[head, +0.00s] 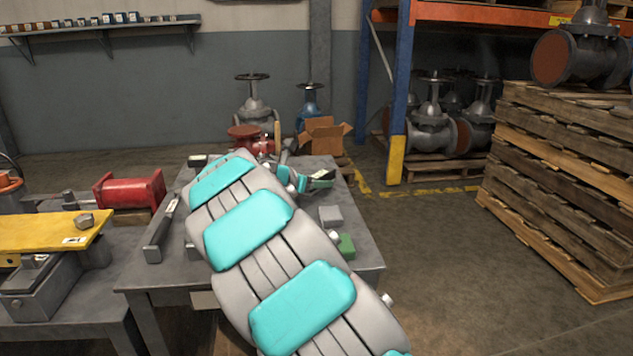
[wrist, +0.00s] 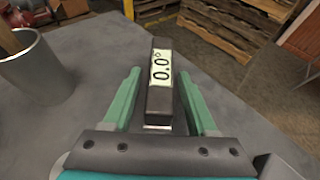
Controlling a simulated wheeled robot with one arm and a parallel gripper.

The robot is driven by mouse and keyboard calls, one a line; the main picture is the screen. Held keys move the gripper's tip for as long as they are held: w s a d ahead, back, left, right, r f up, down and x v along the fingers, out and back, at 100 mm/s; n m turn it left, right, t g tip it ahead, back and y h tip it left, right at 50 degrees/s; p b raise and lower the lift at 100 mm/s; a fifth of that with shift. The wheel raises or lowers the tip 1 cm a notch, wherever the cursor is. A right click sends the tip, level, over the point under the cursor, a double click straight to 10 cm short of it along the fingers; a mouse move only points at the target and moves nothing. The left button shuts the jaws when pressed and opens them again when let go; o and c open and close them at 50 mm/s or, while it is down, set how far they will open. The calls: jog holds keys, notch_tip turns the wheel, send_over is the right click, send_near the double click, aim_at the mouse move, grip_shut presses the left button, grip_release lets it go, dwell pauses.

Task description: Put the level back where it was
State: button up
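The level is a dark box-shaped block (wrist: 158,100) with a pale display reading 0.0° in the wrist view. It appears to rest on the grey table (wrist: 95,50). My gripper (wrist: 158,72) has its two green fingers spread, one on each side of the level, with a visible gap on both sides. In the head view my gripper (head: 302,180) is over the far part of the table, and the level's pale display (head: 323,174) shows beside it. My arm covers much of the tabletop in the head view.
A metal cup (wrist: 35,75) stands left of my gripper in the wrist view. A grey block (head: 331,216) and green block (head: 346,245) sit on the table's right side. A long grey bar (head: 160,232) lies at left. Pallets (head: 560,190) stand right, past open floor.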

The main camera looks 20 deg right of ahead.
jog(key=shift+o, duration=0.5)
jog(key=shift+a+r, duration=0.2)
jog(key=v, duration=1.1)
jog(key=shift+s+a+r, duration=0.1)
jog(key=shift+s+a, duration=0.1)
